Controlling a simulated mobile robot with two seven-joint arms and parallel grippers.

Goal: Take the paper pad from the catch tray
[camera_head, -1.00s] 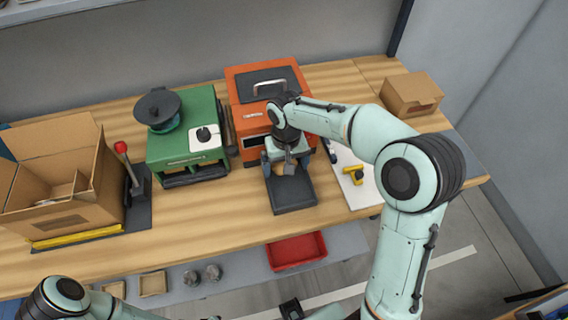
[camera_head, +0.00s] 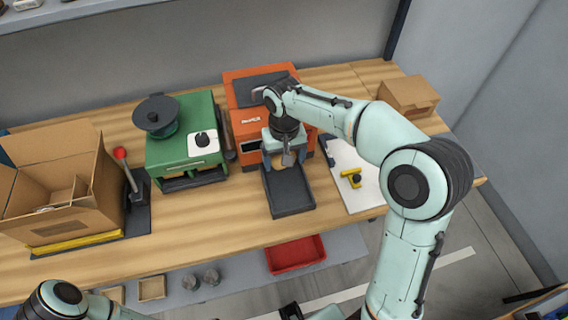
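The catch tray (camera_head: 291,205) is a dark shallow tray at the front of the orange machine (camera_head: 247,127) on the wooden bench. My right gripper (camera_head: 284,160) points down over the tray's back part, close to the machine's front. A small tan piece (camera_head: 281,163), which looks like the paper pad, shows between its spread fingers. The gripper hides part of it, and I cannot tell whether the fingers press on it. My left arm enters at the bottom left; its gripper is not visible.
A green machine (camera_head: 183,150) stands left of the orange one. An open cardboard box (camera_head: 50,200) and a red-knobbed lever (camera_head: 121,155) are further left. A white board with a yellow tool (camera_head: 350,177) lies right of the tray. A closed box (camera_head: 408,95) stands at the back right. A red bin (camera_head: 296,253) is below.

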